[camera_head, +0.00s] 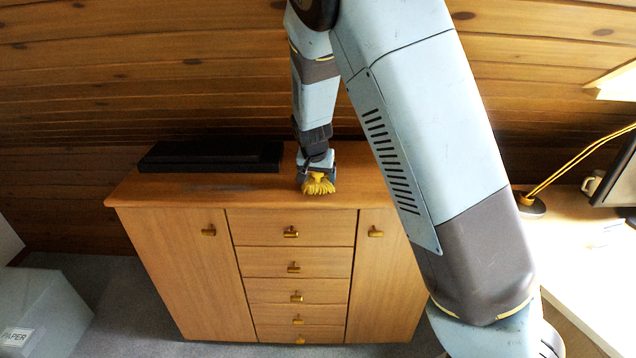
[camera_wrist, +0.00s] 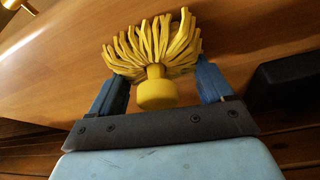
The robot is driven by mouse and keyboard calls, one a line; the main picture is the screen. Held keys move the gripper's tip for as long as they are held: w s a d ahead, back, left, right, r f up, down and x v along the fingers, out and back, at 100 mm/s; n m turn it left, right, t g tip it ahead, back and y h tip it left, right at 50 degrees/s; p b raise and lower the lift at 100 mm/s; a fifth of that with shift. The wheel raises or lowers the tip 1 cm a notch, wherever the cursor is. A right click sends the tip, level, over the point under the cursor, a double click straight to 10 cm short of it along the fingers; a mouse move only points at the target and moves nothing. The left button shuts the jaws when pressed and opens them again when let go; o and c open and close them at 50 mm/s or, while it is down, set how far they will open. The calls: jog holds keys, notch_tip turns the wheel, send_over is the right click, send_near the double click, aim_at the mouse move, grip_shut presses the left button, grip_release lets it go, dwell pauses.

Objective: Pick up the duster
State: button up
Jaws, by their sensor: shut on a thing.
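The duster (camera_head: 318,184) is yellow, with a fringe of thick strands. It is at the top of the wooden cabinet (camera_head: 180,190), near the front edge, in the head view. In the wrist view the duster (camera_wrist: 155,50) shows its strands and a short round yellow handle end between the two blue fingers. My gripper (camera_head: 317,172) is shut on the duster, one finger at each side of it. The wrist view also shows my gripper (camera_wrist: 160,85) close over the wooden surface. I cannot tell whether the strands touch the cabinet top.
A flat black object (camera_head: 210,157) lies at the back left of the cabinet top. A desk (camera_head: 570,260) with a yellow lamp (camera_head: 575,165), a mug (camera_head: 592,184) and a monitor (camera_head: 615,175) stands at the right. A paper bin (camera_head: 40,310) stands on the floor at lower left. A plank wall is behind.

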jog(key=shift+r, duration=0.1)
jog(key=shift+r, duration=0.3)
notch_tip(320, 180, up, 3)
jog(key=shift+a+f, duration=0.1)
jog(key=shift+f, duration=0.1)
jog(key=s+d+r, duration=0.4)
jog(key=s+r, duration=0.5)
jog(key=s, duration=0.4)
jog(key=shift+s+r, duration=0.2)
jog(key=shift+r, duration=0.1)
jog(key=shift+d, duration=0.15)
